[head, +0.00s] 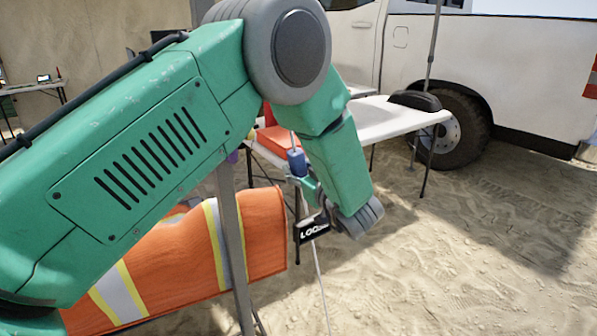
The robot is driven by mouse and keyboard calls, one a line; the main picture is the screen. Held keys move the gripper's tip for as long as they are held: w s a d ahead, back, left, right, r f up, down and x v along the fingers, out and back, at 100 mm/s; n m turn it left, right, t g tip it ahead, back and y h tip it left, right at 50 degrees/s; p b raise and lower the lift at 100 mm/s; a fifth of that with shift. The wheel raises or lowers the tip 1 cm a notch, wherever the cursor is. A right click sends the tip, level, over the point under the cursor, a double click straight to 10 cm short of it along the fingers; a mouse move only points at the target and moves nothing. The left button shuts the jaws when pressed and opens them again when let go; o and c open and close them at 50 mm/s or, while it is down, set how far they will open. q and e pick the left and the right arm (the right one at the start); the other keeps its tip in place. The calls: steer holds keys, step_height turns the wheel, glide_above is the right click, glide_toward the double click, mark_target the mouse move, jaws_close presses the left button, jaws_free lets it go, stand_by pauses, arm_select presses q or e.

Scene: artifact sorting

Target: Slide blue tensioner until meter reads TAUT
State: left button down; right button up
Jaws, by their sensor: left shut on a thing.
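The blue tensioner (297,161) is a small blue cylinder on a thin pale line (320,281) that runs down toward the sand. My left gripper (299,177) is at the lower end of the tensioner and is shut on it; the fingers are small and partly hidden by my own arm. A black tag with white letters starting "LOC" (313,230) shows just below the gripper. I cannot make out a meter or a TAUT reading. My right gripper is not in view.
A white folding table (393,119) with a red-orange item (277,142) stands behind my arm. An orange reflective cloth (262,234) hangs beside a grey post (232,240) at lower left. A white pickup (520,75) is parked behind. Open sand (480,260) lies at right.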

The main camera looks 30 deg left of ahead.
arm_select(q)
steer(key=shift+f, duration=0.15)
steer(key=c, duration=1.2)
jaws_free()
steer(key=shift+d, duration=0.1)
steer(key=shift+o, duration=0.2)
steer(key=shift+d, duration=0.1)
steer(key=shift+d, duration=0.1)
steer(key=v, duration=1.2)
